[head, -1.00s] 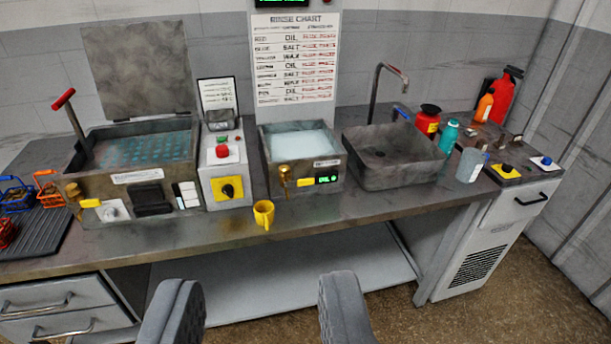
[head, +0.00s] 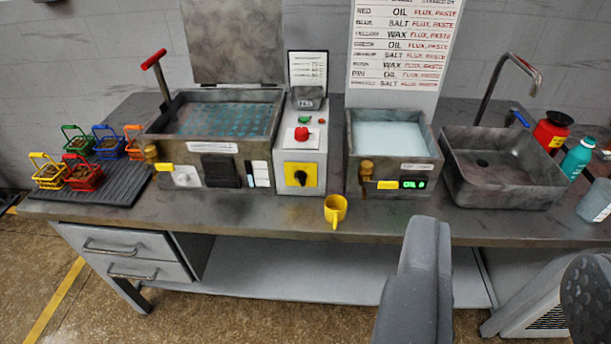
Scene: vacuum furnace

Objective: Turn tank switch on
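The metal tank (head: 215,145) with blue-green liquid stands on the left part of the bench, its lid (head: 233,40) raised behind it. Its front carries a black switch-like block (head: 221,171), a white plate with a grey knob (head: 184,177) and a small white panel (head: 260,174). The switch setting cannot be read. Beside it, a grey control box (head: 301,140) has a red button (head: 301,134) and a black rotary knob on a yellow plate (head: 300,175). My gripper (head: 508,250) is open and empty, in front of the bench, right of the tank and apart from it.
A second tank (head: 390,150) with pale liquid and a green display stands right of the box. A yellow cup (head: 335,210) sits at the bench's front edge. A sink (head: 503,170) and bottles are right; small coloured baskets on a black mat (head: 120,188) are left.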

